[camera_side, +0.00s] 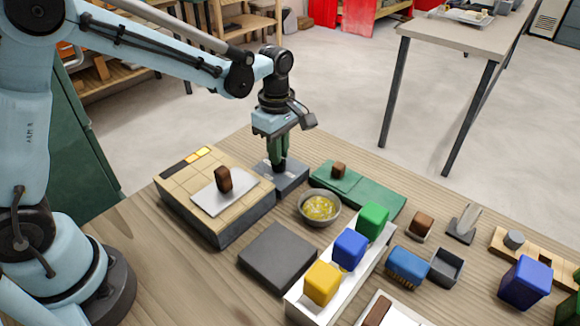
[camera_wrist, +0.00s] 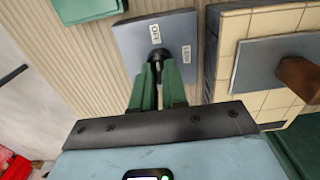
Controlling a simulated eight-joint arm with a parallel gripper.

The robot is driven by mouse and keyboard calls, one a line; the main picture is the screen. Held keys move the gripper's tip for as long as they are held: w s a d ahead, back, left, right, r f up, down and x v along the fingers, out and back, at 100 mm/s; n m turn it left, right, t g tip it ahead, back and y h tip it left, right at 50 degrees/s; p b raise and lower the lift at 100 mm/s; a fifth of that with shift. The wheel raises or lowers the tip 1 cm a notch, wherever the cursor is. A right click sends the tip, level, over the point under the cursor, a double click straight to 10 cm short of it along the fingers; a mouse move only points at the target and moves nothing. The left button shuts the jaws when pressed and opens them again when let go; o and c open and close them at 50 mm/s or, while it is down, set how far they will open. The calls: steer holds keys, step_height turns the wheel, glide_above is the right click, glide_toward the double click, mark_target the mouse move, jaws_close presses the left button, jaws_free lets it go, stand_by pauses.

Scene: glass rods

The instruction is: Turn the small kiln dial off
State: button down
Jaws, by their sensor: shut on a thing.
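The small kiln dial is a dark round knob (camera_wrist: 155,53) on a grey-blue control box (camera_wrist: 130,38). Two pale labels sit on the box beside the knob; their lettering is too small to read surely. In the side view the box (camera_side: 294,184) stands at the right edge of the tiled kiln block, and the knob is hidden by my fingers. My gripper (camera_wrist: 158,72) points down with its green fingers shut on the dial. It also shows in the side view (camera_side: 279,166). I cannot tell which label the dial points to.
The tiled kiln block (camera_side: 178,197) bears a pale plate with a brown piece (camera_side: 223,178). A green mat (camera_side: 375,191), a bowl of yellow bits (camera_side: 319,207) and a dark slab (camera_side: 278,257) lie close by. A white tray (camera_side: 303,310) holds yellow, blue and green blocks.

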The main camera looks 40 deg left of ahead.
steer(key=c, duration=1.2)
jaws_free()
steer(key=shift+o, duration=0.2)
steer(key=shift+r, duration=0.1)
step_height(320, 180, up, 12)
steer(key=s+a+f+m+t, duration=0.1)
steer(key=s+a+m+t, duration=0.1)
steer(key=s+m, duration=0.4)
steer(key=s+a+f+m+t, duration=0.2)
steer(key=s+m+t, duration=0.3)
steer(key=m, duration=0.7)
steer(key=s+a, duration=0.1)
steer(key=s, duration=0.1)
steer(key=shift+s+f, duration=0.3)
